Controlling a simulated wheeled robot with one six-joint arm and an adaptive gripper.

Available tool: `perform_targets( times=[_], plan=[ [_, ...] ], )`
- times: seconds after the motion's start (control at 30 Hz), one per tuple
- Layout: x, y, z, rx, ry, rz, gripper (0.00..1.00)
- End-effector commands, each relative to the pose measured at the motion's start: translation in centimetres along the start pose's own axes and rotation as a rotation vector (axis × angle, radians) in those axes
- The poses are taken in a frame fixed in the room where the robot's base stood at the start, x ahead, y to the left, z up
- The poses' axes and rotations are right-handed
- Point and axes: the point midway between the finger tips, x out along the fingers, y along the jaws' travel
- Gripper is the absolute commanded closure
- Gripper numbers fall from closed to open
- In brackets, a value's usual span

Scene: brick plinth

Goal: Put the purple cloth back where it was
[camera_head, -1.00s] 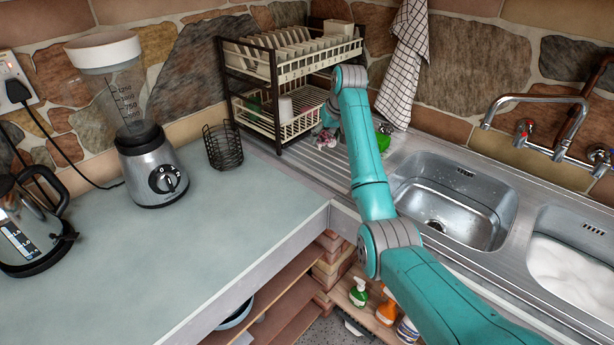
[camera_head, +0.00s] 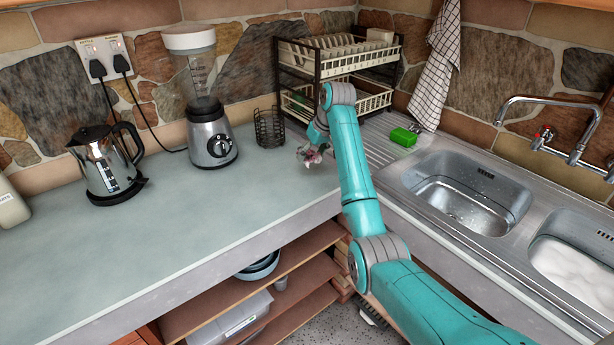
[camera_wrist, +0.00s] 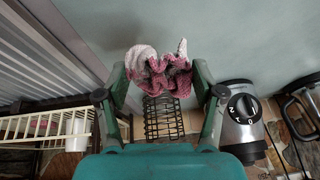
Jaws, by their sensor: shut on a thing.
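The purple cloth (camera_wrist: 158,76) is a crumpled, purple-and-whitish bundle between the fingers of my gripper (camera_wrist: 160,88) in the wrist view. My gripper is shut on it. In the head view, the cloth (camera_head: 312,156) shows small below my gripper (camera_head: 308,150), over or near the right end of the grey-green worktop (camera_head: 160,220). I cannot tell whether the cloth touches the worktop. My arm hides part of the dish rack and drainer behind it.
A black wire basket (camera_head: 269,128), a blender (camera_head: 210,135) and a kettle (camera_head: 105,165) stand along the wall. A two-tier dish rack (camera_head: 335,65), a green sponge (camera_head: 403,137) and the sink (camera_head: 455,195) are to the right. The worktop's front and middle are clear.

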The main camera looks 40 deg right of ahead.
Motion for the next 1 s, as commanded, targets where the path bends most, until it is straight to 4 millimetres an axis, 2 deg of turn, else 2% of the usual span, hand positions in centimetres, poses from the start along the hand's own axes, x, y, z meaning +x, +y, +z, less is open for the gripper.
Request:
perform_targets(
  times=[0.1,0.53,0.93,0.97,1.0],
  plan=[
    [2.0,0.1,0.9,0.0,-0.003,-0.001,0.65],
    [6.2,0.5,2.6,0.001,-0.002,0.0,0.65],
    [6.7,0.6,2.8,0.0,0.0,0.0,0.65],
    [6.7,0.6,2.8,0.0,0.0,0.0,0.25],
    [6.6,0.6,2.7,0.0,0.0,0.0,0.15]
  ],
)
